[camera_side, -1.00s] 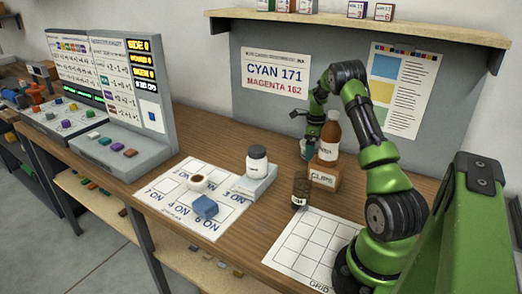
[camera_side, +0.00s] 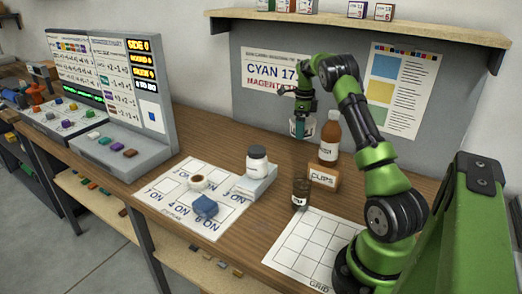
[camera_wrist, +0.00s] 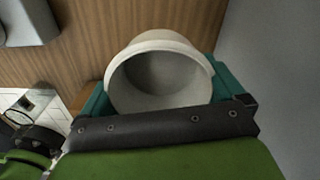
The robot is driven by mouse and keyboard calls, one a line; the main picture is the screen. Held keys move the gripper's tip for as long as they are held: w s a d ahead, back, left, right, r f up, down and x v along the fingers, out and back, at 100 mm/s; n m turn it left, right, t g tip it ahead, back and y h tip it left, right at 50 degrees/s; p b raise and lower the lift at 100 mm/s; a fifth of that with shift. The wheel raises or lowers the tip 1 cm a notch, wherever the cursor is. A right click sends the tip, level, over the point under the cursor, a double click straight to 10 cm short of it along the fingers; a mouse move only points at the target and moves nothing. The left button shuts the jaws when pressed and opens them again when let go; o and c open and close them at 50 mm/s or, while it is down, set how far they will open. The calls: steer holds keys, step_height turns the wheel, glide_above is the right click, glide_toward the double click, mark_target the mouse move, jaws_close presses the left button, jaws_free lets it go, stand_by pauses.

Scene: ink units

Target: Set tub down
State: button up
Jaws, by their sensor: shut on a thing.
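The white tub (camera_side: 297,130) is held in my gripper (camera_side: 304,122), in the air above the back of the wooden bench, left of the brown bottle. In the wrist view the tub (camera_wrist: 160,70) sits between the teal fingers of my gripper (camera_wrist: 160,85). Its round mouth faces the camera and its grey inside looks empty. The far ends of the fingers are partly hidden by the tub.
The brown bottle (camera_side: 330,138) and the clips box (camera_side: 324,178) stand close on the right. A dark jar (camera_side: 301,192) is in front. A white jar (camera_side: 257,160) stands on a pale block to the left. The grid sheet (camera_side: 312,246) is bare.

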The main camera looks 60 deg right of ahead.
steer(key=m, duration=0.2)
glide_above(272, 152)
steer(key=r, duration=0.1)
steer(key=shift+m, duration=0.3)
step_height(272, 152, down, 10)
steer(key=shift+w+r, duration=0.1)
steer(key=shift+r, duration=0.15)
